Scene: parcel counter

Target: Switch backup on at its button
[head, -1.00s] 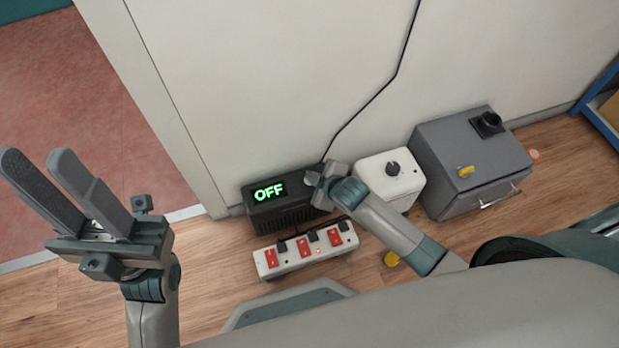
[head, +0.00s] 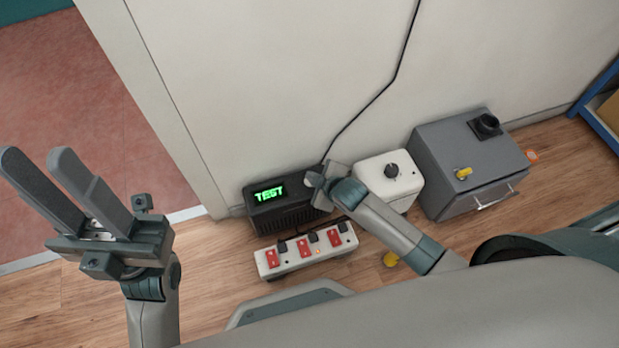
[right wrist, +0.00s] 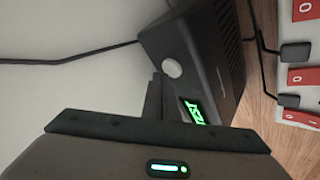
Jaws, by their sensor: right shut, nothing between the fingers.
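The backup unit is a black box (head: 290,212) on the floor against the wall. Its green display (head: 270,194) reads TEST. Its round pale button (right wrist: 173,68) shows clearly in the right wrist view, on the same face as the display. My right gripper (head: 318,188) is shut and empty at the box's right end. In the right wrist view its fingertips (right wrist: 157,78) are close beside the button; I cannot tell whether they touch it. My left gripper (head: 66,178) is open and empty at the far left, well away from the box.
A white power strip (head: 305,251) with red switches lies in front of the box. A white box with a black knob (head: 390,172) and a grey cabinet (head: 470,165) stand to the right. A black cable (head: 372,98) runs down the wall. A yellow item (head: 391,259) lies on the floor.

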